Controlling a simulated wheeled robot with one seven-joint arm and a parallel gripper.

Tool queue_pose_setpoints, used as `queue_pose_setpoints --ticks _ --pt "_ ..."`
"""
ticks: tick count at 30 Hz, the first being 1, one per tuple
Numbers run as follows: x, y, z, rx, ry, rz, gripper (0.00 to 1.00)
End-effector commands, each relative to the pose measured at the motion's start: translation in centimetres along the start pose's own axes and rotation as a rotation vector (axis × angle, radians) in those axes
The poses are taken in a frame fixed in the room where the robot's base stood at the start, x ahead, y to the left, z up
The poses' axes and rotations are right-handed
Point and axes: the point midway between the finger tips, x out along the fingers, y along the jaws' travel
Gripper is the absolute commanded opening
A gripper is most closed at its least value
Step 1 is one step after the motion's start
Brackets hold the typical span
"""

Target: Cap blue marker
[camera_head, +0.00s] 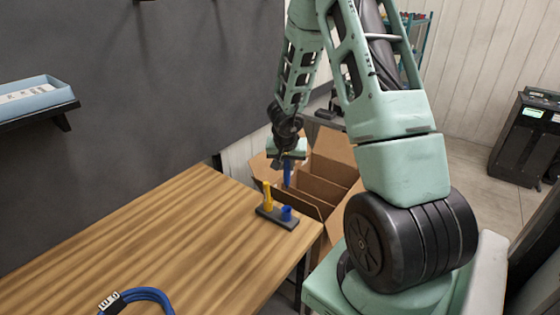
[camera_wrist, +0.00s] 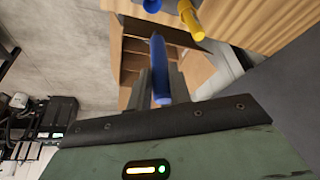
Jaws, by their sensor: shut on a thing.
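My gripper (camera_wrist: 160,88) is shut on the blue marker (camera_wrist: 158,62) and holds it in the air; in the head view the marker (camera_head: 287,173) hangs upright below my gripper (camera_head: 287,158). A dark holder (camera_head: 270,216) stands at the table's far right corner. It carries a yellow marker (camera_head: 267,194) standing upright and a short blue cap (camera_head: 286,213) to its right. In the wrist view the yellow piece (camera_wrist: 187,20) and the blue cap (camera_wrist: 152,5) show at the top edge. The blue marker is apart from the cap, above and behind it in the head view.
The wooden table (camera_head: 150,235) is mostly clear. A coiled blue cable (camera_head: 140,297) lies at its near edge. An open cardboard box (camera_head: 325,180) with dividers stands beyond the table's right end. A shelf with a light blue tray (camera_head: 38,92) is on the left wall.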

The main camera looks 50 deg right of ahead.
Motion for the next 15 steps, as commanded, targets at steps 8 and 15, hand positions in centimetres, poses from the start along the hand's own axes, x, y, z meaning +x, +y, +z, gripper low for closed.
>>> queue_pose_setpoints --ticks 8,15 --pt "1.5 0.0 0.6 0.001 0.000 0.000 0.00" --pt "3.3 0.0 1.4 0.001 0.000 -0.001 0.00"
